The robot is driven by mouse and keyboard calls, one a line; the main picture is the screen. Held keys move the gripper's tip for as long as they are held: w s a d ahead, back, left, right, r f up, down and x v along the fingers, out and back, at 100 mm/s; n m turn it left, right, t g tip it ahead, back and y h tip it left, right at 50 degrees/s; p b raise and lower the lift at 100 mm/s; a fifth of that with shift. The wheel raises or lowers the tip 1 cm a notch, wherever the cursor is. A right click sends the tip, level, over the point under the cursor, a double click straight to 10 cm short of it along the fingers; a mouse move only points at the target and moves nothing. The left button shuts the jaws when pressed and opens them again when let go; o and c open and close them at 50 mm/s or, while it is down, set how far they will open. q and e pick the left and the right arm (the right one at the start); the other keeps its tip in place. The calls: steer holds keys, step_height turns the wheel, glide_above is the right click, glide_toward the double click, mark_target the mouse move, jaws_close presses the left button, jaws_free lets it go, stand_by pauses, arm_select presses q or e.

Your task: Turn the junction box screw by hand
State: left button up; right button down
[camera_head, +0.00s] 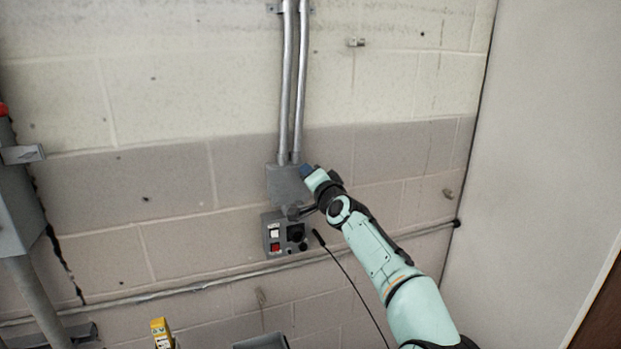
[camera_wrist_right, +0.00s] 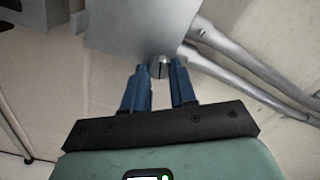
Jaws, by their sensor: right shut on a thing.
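The junction box (camera_head: 283,184) is a grey metal box on the block wall, below two vertical conduits. Its screw (camera_wrist_right: 159,68) shows in the right wrist view as a round metal head with a slot, at the box's edge. My right gripper (camera_wrist_right: 160,77) has its two blue fingers on either side of the screw head and is shut on it. In the head view the right gripper (camera_head: 305,171) is at the box's right side, and the screw is hidden there. My left gripper is not in view.
A grey control box (camera_head: 286,236) with white and red switches is just below the junction box. A black cable (camera_head: 343,269) hangs beside it. Conduits (camera_head: 292,80) run up the wall. A yellow object (camera_head: 161,333) stands at the lower left.

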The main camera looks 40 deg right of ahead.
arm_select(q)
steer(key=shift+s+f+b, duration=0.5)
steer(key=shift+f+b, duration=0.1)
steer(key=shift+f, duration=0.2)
arm_select(e)
steer(key=shift+r+n, duration=0.1)
steer(key=shift+n, duration=3.9)
steer(key=c, duration=0.9)
jaws_free()
